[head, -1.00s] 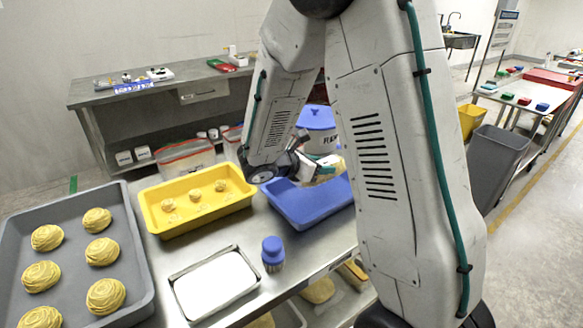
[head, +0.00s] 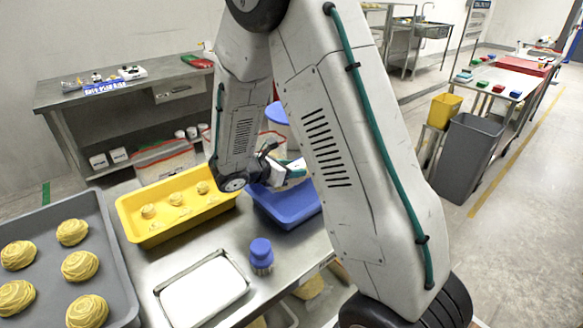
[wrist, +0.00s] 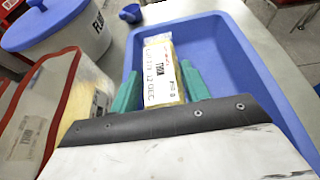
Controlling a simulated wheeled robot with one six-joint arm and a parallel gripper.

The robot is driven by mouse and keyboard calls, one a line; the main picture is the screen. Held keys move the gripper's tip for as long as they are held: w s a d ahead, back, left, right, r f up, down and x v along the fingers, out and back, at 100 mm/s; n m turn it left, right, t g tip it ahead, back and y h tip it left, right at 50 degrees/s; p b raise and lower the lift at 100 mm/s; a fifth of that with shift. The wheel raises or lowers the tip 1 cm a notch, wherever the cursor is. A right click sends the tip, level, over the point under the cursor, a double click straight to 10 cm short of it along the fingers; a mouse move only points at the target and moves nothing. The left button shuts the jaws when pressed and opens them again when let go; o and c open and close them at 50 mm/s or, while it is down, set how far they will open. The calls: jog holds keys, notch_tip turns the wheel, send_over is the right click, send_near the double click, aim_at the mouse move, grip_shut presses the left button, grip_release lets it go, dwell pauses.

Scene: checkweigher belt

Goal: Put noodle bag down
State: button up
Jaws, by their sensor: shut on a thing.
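The noodle bag (wrist: 162,72) is a clear packet of yellow noodles with a white printed label. In the wrist view it stands out between the teal fingers of my gripper (wrist: 161,84), which is shut on it. The blue tray (wrist: 225,50) lies below and around the bag in that view; I cannot tell whether the bag touches its floor. In the head view my gripper (head: 291,172) is over the blue tray (head: 290,212), with the bag mostly hidden by the gripper and arm.
A yellow tray (head: 150,235) with several noodle nests stands left of the blue tray. A blue-topped brush (head: 261,255) and a white-filled pan (head: 203,290) are in front. A grey tray (head: 112,265) of noodle nests is far left. A blue-lidded flour tub (wrist: 50,25) stands close behind.

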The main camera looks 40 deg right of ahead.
jog(key=shift+f, duration=0.45)
jog(key=o, duration=1.2)
jog(key=shift+c, duration=0.2)
jog(key=shift+r, duration=0.2)
jog(key=w+r+v, duration=0.1)
jog(key=v, duration=1.1)
jog(key=s+d+r+m+g+y, duration=0.1)
jog(key=s+r+m+y, duration=0.3)
jog(key=s, duration=0.3)
jog(key=s+d+r+m+g+y, duration=0.1)
jog(key=s+r+m+g, duration=0.1)
jog(key=s+r+m, duration=0.35)
jog(key=s+a+r+m+t+y, duration=0.1)
jog(key=s+a+m+y, duration=0.2)
jog(key=s, duration=0.4)
jog(key=s+a+r+m+t+y, duration=0.1)
jog(key=s+a+m+y, duration=0.3)
jog(key=s, duration=0.4)
jog(key=shift+a+r+m+t+y, duration=0.3)
jog(key=shift+m+t+y, duration=0.45)
jog(key=shift+m, duration=0.4)
